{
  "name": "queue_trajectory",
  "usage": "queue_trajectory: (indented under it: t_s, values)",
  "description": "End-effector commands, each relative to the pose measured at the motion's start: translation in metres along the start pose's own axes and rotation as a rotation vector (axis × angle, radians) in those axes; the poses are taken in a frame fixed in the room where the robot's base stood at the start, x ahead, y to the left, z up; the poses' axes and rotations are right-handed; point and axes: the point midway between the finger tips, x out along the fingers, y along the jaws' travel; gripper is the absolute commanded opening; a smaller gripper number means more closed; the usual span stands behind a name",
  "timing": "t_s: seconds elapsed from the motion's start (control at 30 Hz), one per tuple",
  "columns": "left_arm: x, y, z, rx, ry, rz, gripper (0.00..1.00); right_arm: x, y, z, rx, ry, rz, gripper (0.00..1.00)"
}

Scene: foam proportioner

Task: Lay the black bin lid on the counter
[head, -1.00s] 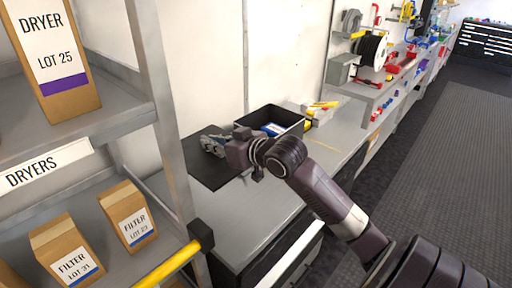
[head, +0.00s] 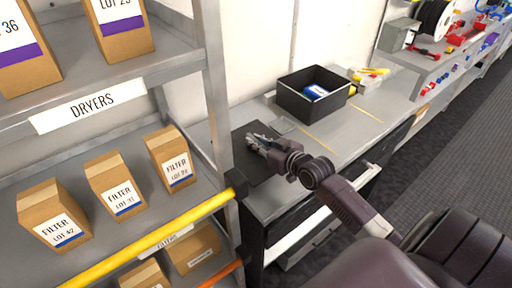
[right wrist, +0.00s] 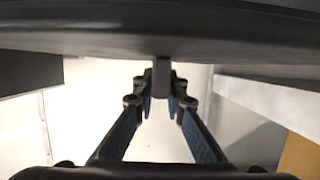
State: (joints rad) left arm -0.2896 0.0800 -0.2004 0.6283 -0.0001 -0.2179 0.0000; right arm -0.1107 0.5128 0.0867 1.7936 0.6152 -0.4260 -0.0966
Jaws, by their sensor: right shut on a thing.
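The black bin lid (head: 252,167) is a flat dark panel at the left end of the grey counter (head: 352,130), close to the shelf. My right gripper (head: 257,142) is over the lid and shut on its small grey handle. In the right wrist view the lid (right wrist: 160,30) is a dark slab across the top, with the handle (right wrist: 161,72) between the fingertips. I cannot tell whether the lid touches the counter. The open black bin (head: 300,104) stands to the right of the lid, apart from it. My left gripper is out of view.
A grey shelf post (head: 217,100) and a yellow rail (head: 150,240) stand close to the lid's left. Shelves hold boxed filters (head: 170,158). A blue item (head: 316,91) lies in the bin.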

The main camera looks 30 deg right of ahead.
Motion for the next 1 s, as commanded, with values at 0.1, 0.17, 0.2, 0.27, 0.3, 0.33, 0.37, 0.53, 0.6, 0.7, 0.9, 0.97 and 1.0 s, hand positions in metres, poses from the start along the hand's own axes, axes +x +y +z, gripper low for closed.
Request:
queue_trajectory:
  t_s: [0.1, 0.17, 0.2, 0.27, 0.3, 0.33, 0.37, 0.53, 0.6, 0.7, 0.9, 0.97, 1.0]
  values:
    - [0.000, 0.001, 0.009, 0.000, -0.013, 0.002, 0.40, 0.006, 0.000, 0.019, 0.001, -0.003, 0.000, 0.00]
    - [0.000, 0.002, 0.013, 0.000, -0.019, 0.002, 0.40, 0.007, 0.000, 0.024, 0.000, -0.001, 0.000, 0.00]
    - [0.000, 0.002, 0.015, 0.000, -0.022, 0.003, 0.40, 0.008, 0.000, 0.026, 0.000, -0.001, 0.000, 0.00]
    - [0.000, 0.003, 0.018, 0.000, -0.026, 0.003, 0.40, 0.008, 0.000, 0.027, -0.001, 0.001, 0.000, 0.00]
    - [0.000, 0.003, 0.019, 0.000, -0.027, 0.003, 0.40, 0.008, 0.000, 0.026, -0.001, 0.001, 0.000, 0.00]
    - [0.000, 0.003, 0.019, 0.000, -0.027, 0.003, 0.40, 0.008, 0.000, 0.026, -0.001, 0.001, 0.000, 0.00]
    - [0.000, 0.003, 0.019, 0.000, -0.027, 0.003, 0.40, 0.008, 0.000, 0.026, -0.001, 0.001, 0.000, 0.00]
    - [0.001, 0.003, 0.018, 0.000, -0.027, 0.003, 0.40, 0.009, 0.000, 0.028, -0.001, 0.000, 0.000, 0.00]
    - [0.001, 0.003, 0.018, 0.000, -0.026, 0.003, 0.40, 0.009, 0.000, 0.029, -0.001, -0.001, 0.000, 0.17]
    - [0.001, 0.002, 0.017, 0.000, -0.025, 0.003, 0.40, 0.009, 0.000, 0.029, -0.001, -0.001, 0.000, 0.28]
    - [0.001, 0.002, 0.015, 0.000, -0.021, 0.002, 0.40, 0.009, 0.000, 0.029, -0.001, -0.001, 0.000, 0.29]
    - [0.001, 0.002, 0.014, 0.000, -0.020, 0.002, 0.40, 0.009, 0.000, 0.028, 0.000, -0.001, 0.000, 0.29]
    - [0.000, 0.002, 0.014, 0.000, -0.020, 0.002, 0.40, 0.008, 0.000, 0.027, 0.000, -0.001, 0.000, 0.29]
